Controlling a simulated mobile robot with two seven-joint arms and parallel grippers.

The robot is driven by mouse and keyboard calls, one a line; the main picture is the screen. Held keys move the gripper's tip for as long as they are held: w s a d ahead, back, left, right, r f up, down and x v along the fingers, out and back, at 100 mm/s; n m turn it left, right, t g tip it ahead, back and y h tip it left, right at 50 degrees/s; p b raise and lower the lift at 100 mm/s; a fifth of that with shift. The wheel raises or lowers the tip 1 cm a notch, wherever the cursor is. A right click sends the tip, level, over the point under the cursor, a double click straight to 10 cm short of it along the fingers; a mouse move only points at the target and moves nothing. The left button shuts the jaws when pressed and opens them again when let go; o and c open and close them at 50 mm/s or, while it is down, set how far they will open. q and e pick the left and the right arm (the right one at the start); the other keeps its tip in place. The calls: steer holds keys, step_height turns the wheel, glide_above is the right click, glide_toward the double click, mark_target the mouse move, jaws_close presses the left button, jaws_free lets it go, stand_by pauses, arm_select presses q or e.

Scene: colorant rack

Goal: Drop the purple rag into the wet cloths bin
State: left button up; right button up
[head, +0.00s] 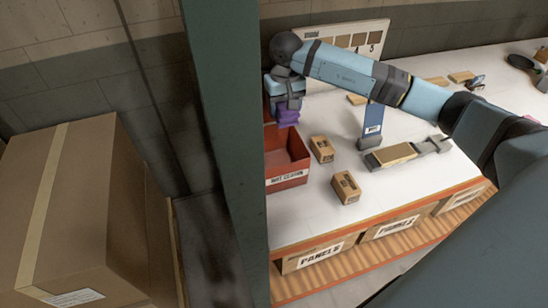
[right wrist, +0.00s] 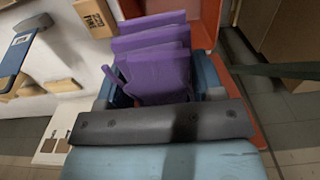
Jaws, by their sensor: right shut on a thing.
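My right gripper (head: 287,100) is shut on the purple rag (head: 288,116) and holds it above the back part of the wet cloths bin. The rag also shows in the right wrist view (right wrist: 155,62), folded and bunched between the fingers. The wet cloths bin (head: 287,179) is an open red box with a "WET CLOTHS" label on its front, at the left end of the white table. In the right wrist view the bin's red wall (right wrist: 207,15) shows just beyond the rag. My left gripper is not in view.
A green post (head: 232,150) stands just left of the bin. Small brown boxes (head: 322,149) (head: 346,187) and a blue sign (head: 373,122) stand right of it. A numbered board (head: 350,35) is behind my arm. A large carton (head: 85,200) stands at the left.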

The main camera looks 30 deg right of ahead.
step_height(320, 180, down, 6)
steer(key=shift+r+b, duration=0.1)
steer(key=shift+b, duration=0.55)
steer(key=o, duration=1)
